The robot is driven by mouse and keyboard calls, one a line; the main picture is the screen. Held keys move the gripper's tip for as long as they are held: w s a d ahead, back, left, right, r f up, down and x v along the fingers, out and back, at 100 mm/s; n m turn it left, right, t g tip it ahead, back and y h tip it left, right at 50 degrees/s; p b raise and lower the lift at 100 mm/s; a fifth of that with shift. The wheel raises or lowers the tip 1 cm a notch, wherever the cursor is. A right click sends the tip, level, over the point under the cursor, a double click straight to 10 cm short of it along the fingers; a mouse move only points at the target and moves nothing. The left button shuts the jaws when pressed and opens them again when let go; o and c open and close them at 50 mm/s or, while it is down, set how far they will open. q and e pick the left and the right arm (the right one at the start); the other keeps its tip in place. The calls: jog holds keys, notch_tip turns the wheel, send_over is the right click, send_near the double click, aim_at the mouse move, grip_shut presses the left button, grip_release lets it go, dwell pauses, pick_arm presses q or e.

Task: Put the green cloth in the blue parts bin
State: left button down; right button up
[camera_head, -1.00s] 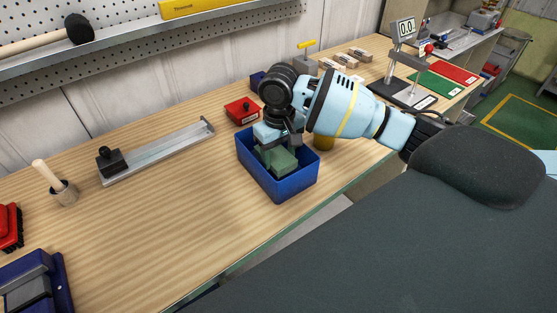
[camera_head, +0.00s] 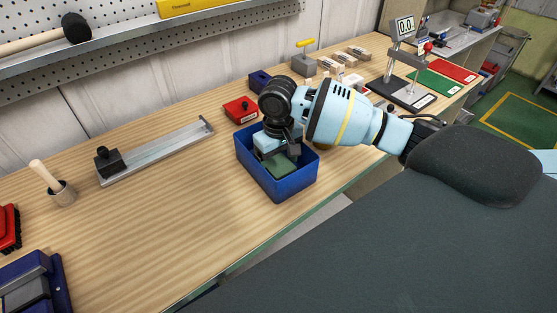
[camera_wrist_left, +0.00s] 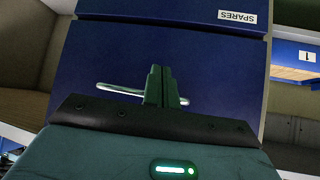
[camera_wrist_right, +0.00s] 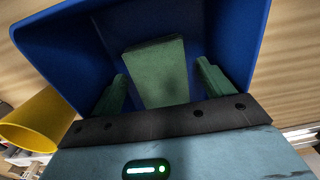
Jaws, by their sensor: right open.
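The blue parts bin (camera_head: 282,190) stands on the workbench near its front edge. The green cloth (camera_head: 281,169) is inside the bin, and it shows as a folded block in the right wrist view (camera_wrist_right: 156,72). My right gripper (camera_head: 279,150) points down into the bin. In the right wrist view its fingers (camera_wrist_right: 160,82) stand apart, with the cloth between them and a gap on each side. My left gripper (camera_wrist_left: 160,87) shows only in its own wrist view. Its fingers are together in front of a metal handle on a blue drawer front (camera_wrist_left: 190,60).
A yellow cup (camera_wrist_right: 38,122) is close beside the bin, mostly hidden behind my right arm in the head view. A red box (camera_head: 241,110) sits behind the bin. A metal rail (camera_head: 160,150) lies to the left. The bench between is clear.

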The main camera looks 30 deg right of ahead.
aim_at(278, 165)
notch_tip(278, 165, up, 12)
jog(key=shift+r+p, duration=0.15)
jog(key=shift+p, duration=0.2)
